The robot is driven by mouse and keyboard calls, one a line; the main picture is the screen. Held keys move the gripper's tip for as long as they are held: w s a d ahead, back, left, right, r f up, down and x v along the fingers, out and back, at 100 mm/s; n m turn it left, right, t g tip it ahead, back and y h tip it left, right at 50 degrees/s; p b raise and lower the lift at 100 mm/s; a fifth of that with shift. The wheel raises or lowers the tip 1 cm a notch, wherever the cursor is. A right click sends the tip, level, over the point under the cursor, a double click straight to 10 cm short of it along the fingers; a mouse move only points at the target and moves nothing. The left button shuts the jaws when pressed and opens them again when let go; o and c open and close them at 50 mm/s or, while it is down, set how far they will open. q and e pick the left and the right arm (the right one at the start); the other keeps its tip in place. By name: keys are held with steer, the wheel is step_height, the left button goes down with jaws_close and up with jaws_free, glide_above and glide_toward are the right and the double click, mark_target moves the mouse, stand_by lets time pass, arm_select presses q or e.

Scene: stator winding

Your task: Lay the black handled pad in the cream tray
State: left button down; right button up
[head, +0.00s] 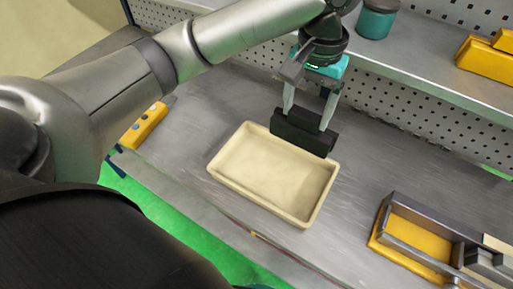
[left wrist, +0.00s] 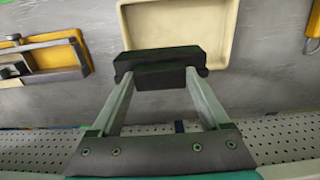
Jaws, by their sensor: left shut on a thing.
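The black handled pad (head: 301,136) is held by my left gripper (head: 308,118), whose two fingers close on its handle. In the head view the pad hangs over the back right edge of the cream tray (head: 216,168). The left wrist view also shows the pad (left wrist: 160,57) between the fingertips (left wrist: 160,76), with the cream tray (left wrist: 225,25) partly behind it. The tray lies flat on the grey bench and its visible inside is empty. Whether the pad touches the tray rim cannot be told. My right gripper is not in view.
A yellow and grey fixture (head: 420,240) stands on the bench at the lower right. A yellow device (head: 143,126) lies left of the tray. A shelf with a teal jar (head: 376,20) and yellow boxes (head: 488,60) runs along the perforated back panel. Bare bench surrounds the tray.

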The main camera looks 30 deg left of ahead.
arm_select(q)
steer(key=shift+a+f, duration=0.15)
steer(key=shift+f, duration=0.05)
step_height(320, 180, down, 20)
steer(key=b, duration=0.4)
steer(key=shift+r, duration=0.2)
steer(key=shift+c, duration=1.2)
jaws_free()
steer(key=shift+f, duration=0.15)
steer(key=shift+o, duration=1.2)
